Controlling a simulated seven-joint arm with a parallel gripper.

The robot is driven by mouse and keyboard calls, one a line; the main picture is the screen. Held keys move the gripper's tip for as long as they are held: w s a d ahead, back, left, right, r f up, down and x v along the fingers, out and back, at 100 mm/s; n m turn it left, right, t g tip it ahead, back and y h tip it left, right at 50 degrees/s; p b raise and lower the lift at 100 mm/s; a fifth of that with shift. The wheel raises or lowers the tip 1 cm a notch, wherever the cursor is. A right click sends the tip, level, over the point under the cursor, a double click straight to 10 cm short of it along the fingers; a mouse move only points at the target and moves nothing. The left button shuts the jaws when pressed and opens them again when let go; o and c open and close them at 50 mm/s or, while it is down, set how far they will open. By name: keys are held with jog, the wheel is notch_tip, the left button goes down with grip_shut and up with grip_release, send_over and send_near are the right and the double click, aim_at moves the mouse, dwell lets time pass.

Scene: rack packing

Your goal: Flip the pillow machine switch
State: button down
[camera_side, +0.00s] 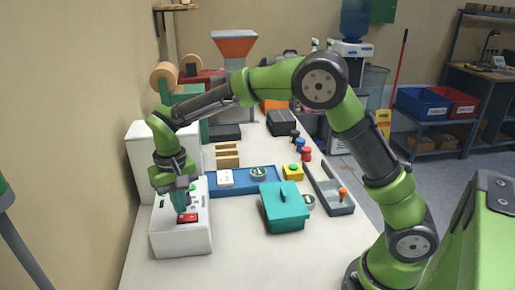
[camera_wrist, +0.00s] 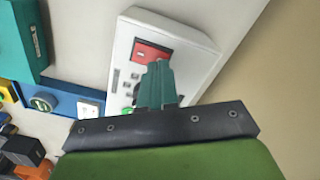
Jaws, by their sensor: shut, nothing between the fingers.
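The pillow machine (camera_side: 180,238) is a white box on the near left of the table. On its top is a red rocker switch (camera_side: 188,218). My gripper (camera_side: 182,210) points down over the box, its teal fingers shut and empty, with the tips at or just above the red switch. In the wrist view the switch (camera_wrist: 152,52) shows just beyond the closed fingertips (camera_wrist: 158,66), which cover its lower edge. Small buttons and a green one (camera_wrist: 127,111) sit beside it. I cannot tell whether the fingertips touch the switch.
A blue tray (camera_side: 243,188) lies behind the box. A teal lidded box (camera_side: 284,208) and a grey tray with an orange-handled item (camera_side: 328,190) stand to the right. The front table surface (camera_side: 240,262) is clear. A wall runs along the left.

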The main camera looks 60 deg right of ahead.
jog(key=shift+f, duration=1)
dwell(0.8)
jog(key=shift+r, duration=3.55)
